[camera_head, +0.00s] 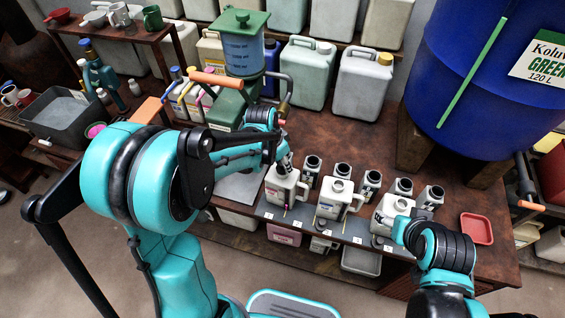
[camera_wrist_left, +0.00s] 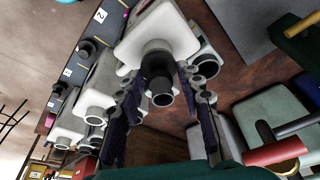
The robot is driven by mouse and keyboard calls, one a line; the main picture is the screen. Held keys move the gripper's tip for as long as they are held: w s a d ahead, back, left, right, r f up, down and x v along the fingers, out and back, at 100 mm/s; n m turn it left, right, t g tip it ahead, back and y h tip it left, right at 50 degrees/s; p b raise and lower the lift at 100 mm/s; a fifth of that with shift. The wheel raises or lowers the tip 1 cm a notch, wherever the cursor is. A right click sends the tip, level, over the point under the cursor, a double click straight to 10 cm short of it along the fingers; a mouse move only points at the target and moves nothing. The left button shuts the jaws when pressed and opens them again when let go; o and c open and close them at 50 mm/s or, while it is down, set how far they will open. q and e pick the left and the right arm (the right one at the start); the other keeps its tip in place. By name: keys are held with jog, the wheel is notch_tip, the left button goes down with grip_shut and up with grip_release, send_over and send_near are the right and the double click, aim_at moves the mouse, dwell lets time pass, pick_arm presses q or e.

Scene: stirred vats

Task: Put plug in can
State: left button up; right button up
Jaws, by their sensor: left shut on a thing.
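A white can (camera_head: 284,187) with a side handle stands leftmost in a row of similar cans on the brown table. My left gripper (camera_head: 285,162) is right above it, fingers pointing down at its top. In the left wrist view my left gripper (camera_wrist_left: 160,72) is shut on a dark round plug (camera_wrist_left: 156,62), which is at the neck of the white can (camera_wrist_left: 155,30). I cannot tell whether the plug is inside the neck or only over it.
Two more white cans (camera_head: 338,199) (camera_head: 390,212) stand to the right, with several small dark-mouthed canisters (camera_head: 343,171) close behind. A red tray (camera_head: 477,228) lies at the right. A blue drum (camera_head: 480,75) and a green-lidded vat (camera_head: 243,50) stand behind.

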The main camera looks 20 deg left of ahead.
pick_arm(q)
jog(key=shift+f+b, duration=0.45)
jog(key=shift+f, duration=0.05)
dwell(0.4)
jog(key=o, duration=1.5)
jog(key=shift+c, duration=0.2)
jog(key=shift+r, duration=0.1)
jog(key=shift+r+p, duration=2.9)
jog(key=shift+r, duration=0.85)
